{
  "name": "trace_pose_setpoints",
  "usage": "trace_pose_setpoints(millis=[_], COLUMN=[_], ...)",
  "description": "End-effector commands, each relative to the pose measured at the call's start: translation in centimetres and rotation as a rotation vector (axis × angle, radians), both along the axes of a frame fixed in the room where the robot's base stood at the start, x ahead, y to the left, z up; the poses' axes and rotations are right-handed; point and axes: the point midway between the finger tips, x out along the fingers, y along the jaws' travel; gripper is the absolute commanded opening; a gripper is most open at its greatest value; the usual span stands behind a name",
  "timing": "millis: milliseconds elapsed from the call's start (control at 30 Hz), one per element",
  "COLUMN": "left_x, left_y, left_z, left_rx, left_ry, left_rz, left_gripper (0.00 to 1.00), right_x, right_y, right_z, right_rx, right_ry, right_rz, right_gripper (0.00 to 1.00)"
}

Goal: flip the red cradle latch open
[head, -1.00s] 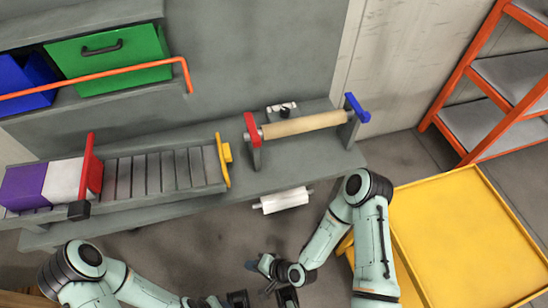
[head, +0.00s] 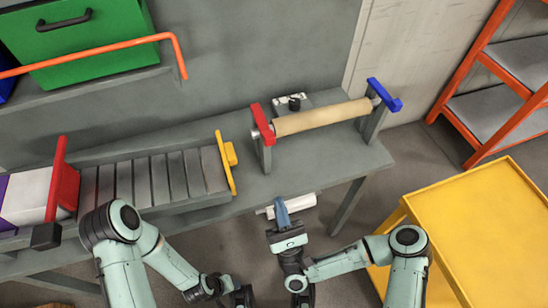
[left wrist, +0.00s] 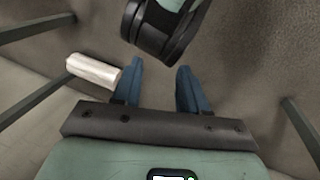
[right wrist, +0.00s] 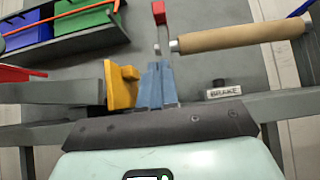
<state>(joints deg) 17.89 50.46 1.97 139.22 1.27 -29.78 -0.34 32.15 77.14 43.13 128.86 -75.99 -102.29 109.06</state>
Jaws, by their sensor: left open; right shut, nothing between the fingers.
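The red cradle latch (head: 263,123) sits on top of the left post of the roller cradle on the bench, over the left end of a tan roll (head: 322,117). It also shows in the right wrist view (right wrist: 159,12), beyond my fingertips. A blue latch (head: 384,94) tops the right post. My right gripper (head: 281,205) is shut and empty, in front of the bench edge and below the red latch, apart from it. In the right wrist view its blue fingers (right wrist: 157,78) are together. My left gripper (left wrist: 158,75) is open and empty, low in front of the bench.
A yellow end plate (head: 227,161) closes the slatted conveyor left of the cradle. A small unit labelled BRAKE (right wrist: 222,89) is near the cradle. A yellow table (head: 480,220) stands at right.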

Motion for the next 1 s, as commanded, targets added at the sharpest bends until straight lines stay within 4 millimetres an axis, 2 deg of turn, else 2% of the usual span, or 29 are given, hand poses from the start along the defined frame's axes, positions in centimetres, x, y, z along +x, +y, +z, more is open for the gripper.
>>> trace_pose_setpoints(millis=[367,833,1000], left_x=[-0.2,-2.0,-2.9], left_y=[-0.1,-1.0,-1.4], left_z=[0.3,1.8,2.5], left_rx=[-0.003,-0.027,-0.037], left_ry=[0.005,0.055,0.076], left_rz=[-0.003,-0.024,-0.032], left_gripper=[0.43,0.43,0.43], right_x=[0.6,6.8,6.8], right_y=[0.3,2.3,2.2], right_z=[0.7,7.4,9.9], right_rx=[-0.006,-0.007,-0.007], right_ry=[-0.001,-0.002,-0.001], right_rz=[-0.001,-0.001,0.0], right_gripper=[0.0,0.0,0.0])
